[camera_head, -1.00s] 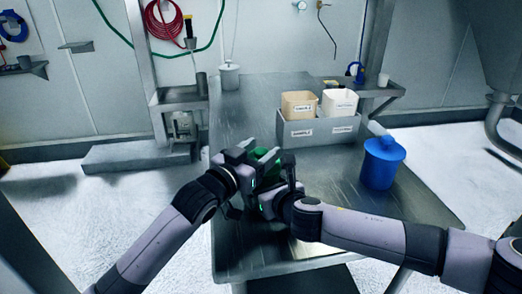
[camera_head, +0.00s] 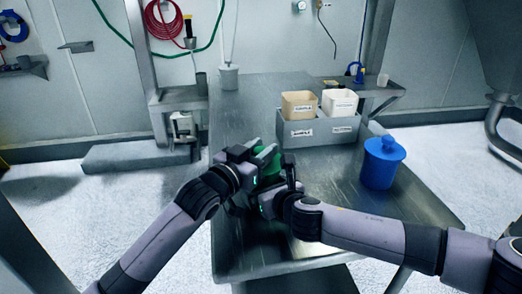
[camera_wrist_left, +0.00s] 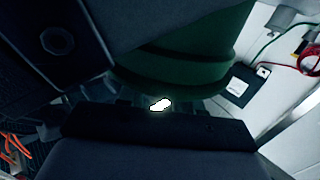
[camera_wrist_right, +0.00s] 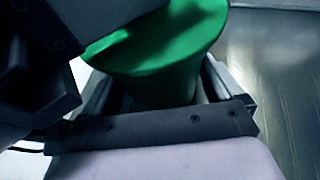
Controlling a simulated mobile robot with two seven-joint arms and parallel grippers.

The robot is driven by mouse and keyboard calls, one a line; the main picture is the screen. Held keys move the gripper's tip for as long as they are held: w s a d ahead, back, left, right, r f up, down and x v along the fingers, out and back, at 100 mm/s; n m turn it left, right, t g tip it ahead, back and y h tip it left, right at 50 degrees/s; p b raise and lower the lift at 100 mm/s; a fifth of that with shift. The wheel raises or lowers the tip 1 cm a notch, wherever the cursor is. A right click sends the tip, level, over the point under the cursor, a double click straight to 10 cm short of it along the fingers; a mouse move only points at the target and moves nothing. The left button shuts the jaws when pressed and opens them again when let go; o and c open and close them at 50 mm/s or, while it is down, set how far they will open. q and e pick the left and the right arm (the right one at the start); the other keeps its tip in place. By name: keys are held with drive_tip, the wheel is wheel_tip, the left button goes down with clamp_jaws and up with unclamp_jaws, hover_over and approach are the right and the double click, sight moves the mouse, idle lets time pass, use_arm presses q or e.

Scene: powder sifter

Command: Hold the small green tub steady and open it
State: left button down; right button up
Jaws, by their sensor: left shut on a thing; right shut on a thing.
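The small green tub (camera_head: 268,163) is between my two grippers above the near part of the steel table, mostly hidden by them in the head view. My left gripper (camera_head: 264,155) is shut on its upper part. My right gripper (camera_head: 281,184) is shut on it lower down. In the right wrist view the green tub (camera_wrist_right: 170,60) has a wide part and a narrower part between the fingers. In the left wrist view the green tub (camera_wrist_left: 185,55) shows a dark, ridged wall close to the gripper. I cannot tell whether the lid is seated or loose.
A blue lidded tub (camera_head: 381,165) stands on the steel table (camera_head: 335,180) to the right. A grey bin (camera_head: 316,134) behind holds a beige container (camera_head: 299,105) and a white container (camera_head: 340,103).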

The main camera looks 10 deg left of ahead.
sight(261, 149)
use_arm(q)
drive_tip(key=shift+r, duration=0.2)
idle(0.5)
drive_tip(key=shift+r, duration=0.95)
drive_tip(key=shift+r, duration=2)
use_arm(e)
drive_tip(key=o, duration=1.1)
drive_tip(key=shift+o, duration=0.2)
drive_tip(key=shift+d, duration=0.1)
